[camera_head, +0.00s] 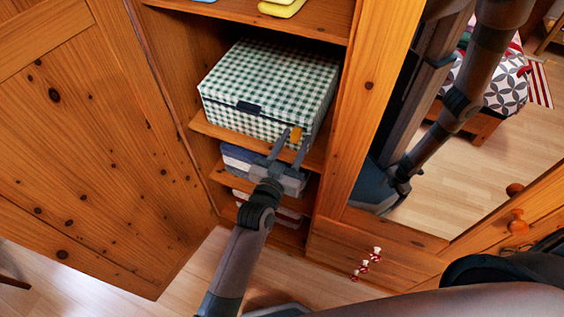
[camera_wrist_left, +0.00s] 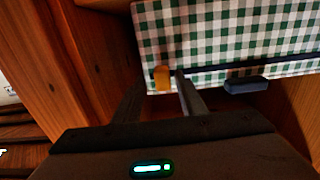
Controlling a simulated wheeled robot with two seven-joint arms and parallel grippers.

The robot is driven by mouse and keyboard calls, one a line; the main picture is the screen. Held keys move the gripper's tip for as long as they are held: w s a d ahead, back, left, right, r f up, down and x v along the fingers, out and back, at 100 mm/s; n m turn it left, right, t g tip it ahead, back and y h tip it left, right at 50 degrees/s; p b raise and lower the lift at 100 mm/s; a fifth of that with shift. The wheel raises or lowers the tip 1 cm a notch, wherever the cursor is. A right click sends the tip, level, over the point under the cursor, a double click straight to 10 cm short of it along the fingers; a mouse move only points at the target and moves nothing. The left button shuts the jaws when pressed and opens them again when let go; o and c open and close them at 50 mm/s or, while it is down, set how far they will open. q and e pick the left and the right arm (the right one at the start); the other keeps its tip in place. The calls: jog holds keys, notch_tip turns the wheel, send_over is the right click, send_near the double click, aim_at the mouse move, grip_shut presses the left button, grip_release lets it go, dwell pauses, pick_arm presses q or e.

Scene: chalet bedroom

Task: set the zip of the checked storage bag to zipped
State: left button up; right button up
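The green-and-white checked storage bag (camera_head: 268,85) sits on a wardrobe shelf with its lid lying flat. A dark blue tab (camera_head: 249,108) is on its front. An orange zip pull (camera_head: 296,133) is at the bag's near right corner in the head view. In the left wrist view the orange pull (camera_wrist_left: 162,78) is at the left end of a dark zip line. My left gripper (camera_head: 290,149) is open, its fingertips close to the pull, which shows between them in the wrist view. I cannot tell whether they touch it. My right gripper is out of view.
Folded cloths (camera_head: 240,158) lie on the shelf below. The open wooden door (camera_head: 90,150) stands at the left. A mirror (camera_head: 450,170) at the right reflects a bed and robot parts. Wooden knobs (camera_head: 518,226) stick out at lower right.

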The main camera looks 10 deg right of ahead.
pick_arm(q)
jog(key=b+v, duration=0.3)
jog(key=v, duration=1.4)
jog(key=shift+s+b, duration=0.15)
jog(key=shift+b, duration=0.2)
